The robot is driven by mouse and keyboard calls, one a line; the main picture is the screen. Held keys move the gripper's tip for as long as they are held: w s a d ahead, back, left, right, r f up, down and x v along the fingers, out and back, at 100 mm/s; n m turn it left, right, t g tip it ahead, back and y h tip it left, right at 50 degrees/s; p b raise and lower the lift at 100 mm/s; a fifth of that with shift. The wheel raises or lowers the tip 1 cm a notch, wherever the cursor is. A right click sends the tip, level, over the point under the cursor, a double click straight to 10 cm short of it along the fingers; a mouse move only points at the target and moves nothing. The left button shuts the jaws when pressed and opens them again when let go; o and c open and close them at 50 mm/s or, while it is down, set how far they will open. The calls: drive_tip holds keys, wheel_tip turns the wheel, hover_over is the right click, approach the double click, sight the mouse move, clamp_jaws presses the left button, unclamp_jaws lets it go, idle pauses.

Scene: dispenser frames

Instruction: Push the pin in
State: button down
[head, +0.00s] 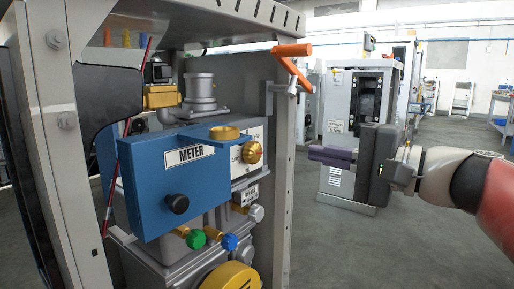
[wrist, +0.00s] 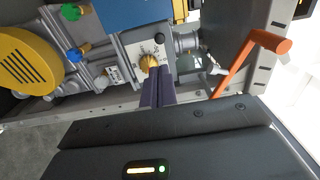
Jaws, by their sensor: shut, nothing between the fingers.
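No part is plainly marked as the pin, and I cannot tell which one it is. A brass knob (head: 252,152) sticks out of a white plate beside the blue METER box (head: 165,180); it also shows in the wrist view (wrist: 149,61). A black knob (head: 177,203) is on the front of the METER box. My gripper (head: 312,153) has its purple fingers shut, with nothing between them. In the head view it is right of the frame's right post. In the wrist view its fingertips (wrist: 155,78) point at the brass knob and overlap its lower edge; contact is unclear.
An orange handle (head: 291,52) juts from the right post (head: 285,180), just above my gripper. Green (head: 195,239) and blue (head: 230,242) knobs and a yellow round cover (head: 232,277) sit below. A grey cabinet (head: 352,180) stands behind; open floor lies to the right.

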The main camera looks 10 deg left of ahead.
drive_tip(key=x, duration=1.4)
drive_tip(key=shift+p, duration=0.35)
drive_tip(key=shift+b+x, duration=0.35)
drive_tip(key=shift+x, duration=0.75)
drive_tip(key=shift+r, duration=0.1)
